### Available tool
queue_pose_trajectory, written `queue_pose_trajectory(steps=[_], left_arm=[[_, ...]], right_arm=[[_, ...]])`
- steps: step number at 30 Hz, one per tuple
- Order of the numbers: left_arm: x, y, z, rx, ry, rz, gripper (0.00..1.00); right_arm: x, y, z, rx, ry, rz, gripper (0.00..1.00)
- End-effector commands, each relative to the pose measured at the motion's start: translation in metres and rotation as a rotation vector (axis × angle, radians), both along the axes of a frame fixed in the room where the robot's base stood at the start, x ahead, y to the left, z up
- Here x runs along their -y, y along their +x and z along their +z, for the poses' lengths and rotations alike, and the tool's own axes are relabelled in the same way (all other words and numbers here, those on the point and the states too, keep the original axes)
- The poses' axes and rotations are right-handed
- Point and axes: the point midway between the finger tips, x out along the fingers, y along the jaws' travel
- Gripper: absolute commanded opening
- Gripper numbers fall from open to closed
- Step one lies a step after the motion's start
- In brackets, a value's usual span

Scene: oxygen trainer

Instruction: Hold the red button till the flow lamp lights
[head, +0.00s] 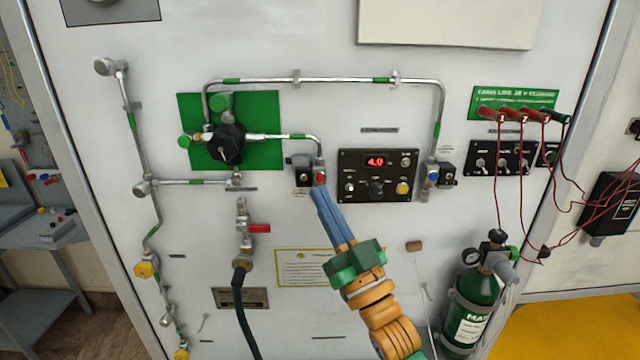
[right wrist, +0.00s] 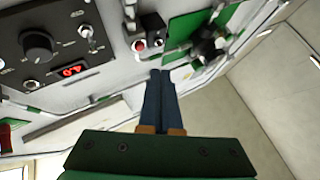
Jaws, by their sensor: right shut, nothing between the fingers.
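The red button (head: 320,178) sits on a small fitting at the lower end of a steel pipe, left of the black control panel (head: 347,194). In the right wrist view the red button (right wrist: 139,45) shows beside a pale round part. My right gripper (head: 318,191) is shut and empty, its blue fingertips just below the button. In the right wrist view the fingertips (right wrist: 161,73) appear a little apart from the button; contact cannot be made out. I cannot tell which small light is the flow lamp. The panel's red display (head: 376,161) reads 4.0. My left gripper is out of view.
A green plate (head: 265,112) with a black knob (head: 227,144) is up left. A hose with a red-handled valve (head: 259,228) hangs left of my right arm. A green cylinder (head: 477,299) and red cables (head: 550,190) are at the right.

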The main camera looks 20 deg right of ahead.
Motion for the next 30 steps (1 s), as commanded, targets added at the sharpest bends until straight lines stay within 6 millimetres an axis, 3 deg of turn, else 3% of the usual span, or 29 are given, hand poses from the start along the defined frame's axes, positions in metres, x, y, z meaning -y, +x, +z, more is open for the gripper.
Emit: queue_pose_trajectory(steps=[9,30], left_arm=[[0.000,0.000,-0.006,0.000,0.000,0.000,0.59],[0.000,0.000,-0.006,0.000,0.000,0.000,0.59]], right_arm=[[0.006,0.022,0.000,0.000,0.001,0.001,0.00],[0.006,0.022,0.000,0.000,0.001,0.001,0.00]])
